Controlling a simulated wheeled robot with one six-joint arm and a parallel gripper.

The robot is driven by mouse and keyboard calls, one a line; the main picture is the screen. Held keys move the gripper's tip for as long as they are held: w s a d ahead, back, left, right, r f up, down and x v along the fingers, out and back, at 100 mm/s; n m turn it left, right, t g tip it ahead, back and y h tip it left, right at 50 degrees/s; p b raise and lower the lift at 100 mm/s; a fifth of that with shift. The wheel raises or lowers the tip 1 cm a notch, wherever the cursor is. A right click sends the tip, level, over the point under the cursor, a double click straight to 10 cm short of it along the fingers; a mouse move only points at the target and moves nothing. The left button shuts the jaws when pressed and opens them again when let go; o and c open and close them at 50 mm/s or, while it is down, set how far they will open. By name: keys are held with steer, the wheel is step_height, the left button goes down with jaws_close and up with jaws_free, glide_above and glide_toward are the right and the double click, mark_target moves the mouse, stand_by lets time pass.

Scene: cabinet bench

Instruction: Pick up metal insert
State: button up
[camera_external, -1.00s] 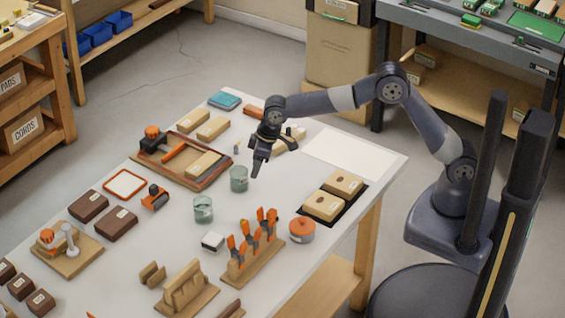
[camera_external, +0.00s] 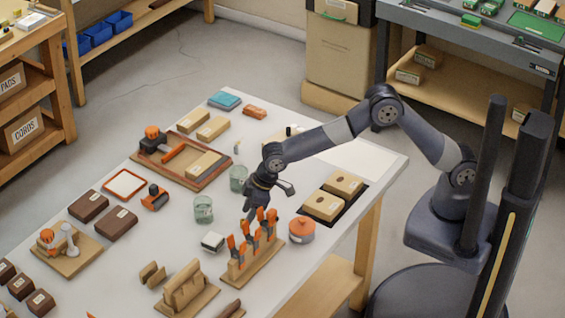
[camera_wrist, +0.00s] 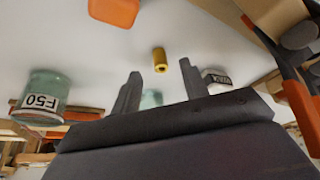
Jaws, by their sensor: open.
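The metal insert (camera_wrist: 160,60) is a small brass-coloured cylinder with a dark hole in its end. In the wrist view it lies on the pale tabletop, just beyond the gap between my two fingertips. My gripper (camera_wrist: 160,71) is open and empty, with one finger on each side of the insert's line. In the external view my gripper (camera_external: 251,213) hangs low over the table, beside the rack of orange-handled tools. I cannot make out the insert in the external view; the gripper or tools may hide it.
The orange-handled tool rack (camera_external: 252,262) stands close to my gripper. Two glass jars (camera_external: 203,209) (camera_external: 238,178) and a small white-topped block (camera_external: 212,242) are also near. A round orange container (camera_external: 302,229) stands to the right. Bare white table (camera_external: 345,155) lies at the back right.

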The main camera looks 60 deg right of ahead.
steer(key=shift+x, duration=1.55)
steer(key=shift+a, duration=0.1)
steer(key=shift+c, duration=0.5)
jaws_close()
